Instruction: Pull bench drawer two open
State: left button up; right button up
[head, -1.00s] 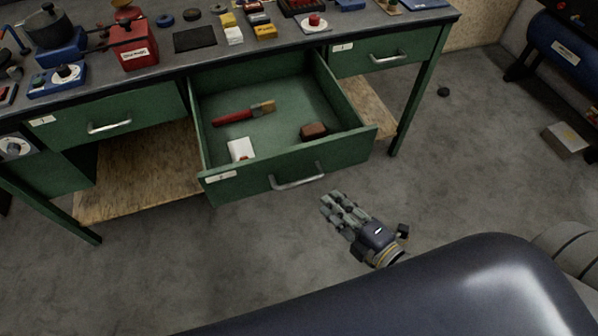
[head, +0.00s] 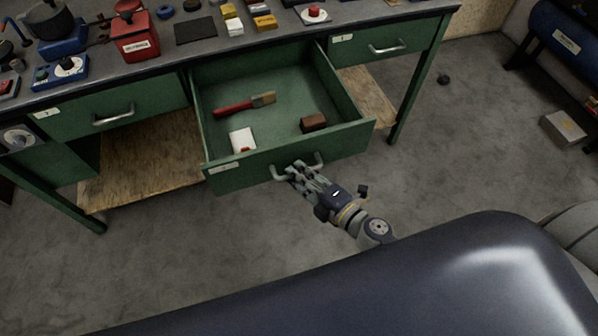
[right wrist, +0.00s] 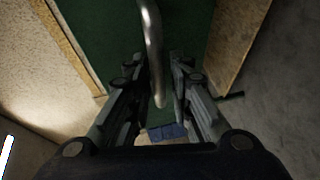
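The middle green drawer (head: 235,176) of the bench stands pulled out, its inside showing. A metal bar handle (head: 314,163) is on its front, with a small label at the front's left end. My right gripper (head: 297,174) is at this handle. In the right wrist view the handle (right wrist: 152,45) runs in between the two open fingers of my right gripper (right wrist: 155,85), with gaps on both sides. My left gripper is in neither current view.
In the drawer lie a red-handled brush (head: 240,104), a brown block (head: 313,122) and a white card (head: 241,140). Closed drawers flank it on the left (head: 135,107) and right (head: 385,48). The bench top (head: 95,85) is crowded.

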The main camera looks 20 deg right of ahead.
jog(key=shift+w+a, duration=0.15)
jog(key=shift+w, duration=0.1)
